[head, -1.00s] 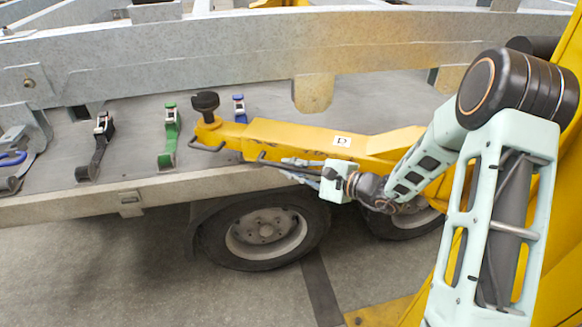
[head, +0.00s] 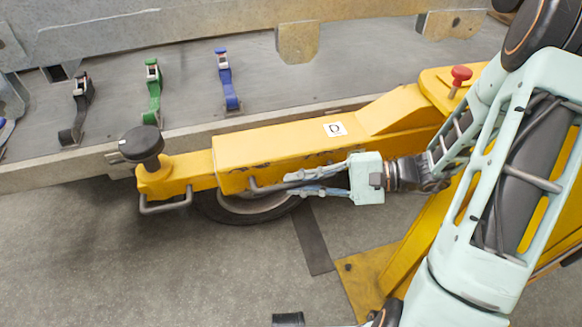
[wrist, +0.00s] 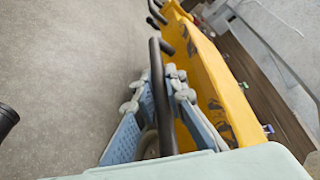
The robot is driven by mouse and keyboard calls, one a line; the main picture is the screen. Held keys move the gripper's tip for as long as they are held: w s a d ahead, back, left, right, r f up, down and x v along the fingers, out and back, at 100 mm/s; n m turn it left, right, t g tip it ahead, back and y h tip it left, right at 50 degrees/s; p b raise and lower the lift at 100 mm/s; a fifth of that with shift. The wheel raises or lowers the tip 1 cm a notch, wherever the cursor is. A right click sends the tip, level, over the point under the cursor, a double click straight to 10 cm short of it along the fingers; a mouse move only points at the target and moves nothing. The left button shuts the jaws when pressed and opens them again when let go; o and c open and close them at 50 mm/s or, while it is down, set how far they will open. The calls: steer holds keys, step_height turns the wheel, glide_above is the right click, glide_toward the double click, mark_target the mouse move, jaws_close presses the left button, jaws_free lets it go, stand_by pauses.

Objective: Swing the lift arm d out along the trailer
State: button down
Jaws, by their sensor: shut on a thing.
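The yellow lift arm d (head: 285,155), with a "D" label, runs level along the trailer's near side in the head view. Its tip carries a round black pad (head: 141,143), out past the bed's edge. My gripper (head: 290,184) is at the near side face of the arm, shut on its dark bar handle (head: 262,188). In the wrist view the handle (wrist: 163,95) passes between the two fingers of my gripper (wrist: 160,90), beside the yellow arm (wrist: 205,80). The arm's root end is partly hidden by my own arm.
The grey trailer bed (head: 190,105) holds a black strap (head: 76,112), a green strap (head: 153,95) and a blue strap (head: 227,82). A red knob (head: 460,75) stands near the arm's root. A wheel (head: 245,212) is below. The floor (head: 130,270) in front is clear.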

steer(key=shift+s+d, duration=0.15)
steer(key=shift+s, duration=0.05)
steer(key=c, duration=2)
jaws_free()
steer(key=shift+o, duration=0.2)
steer(key=v, duration=0.7)
steer(key=shift+d, duration=0.25)
steer(key=shift+r, duration=0.1)
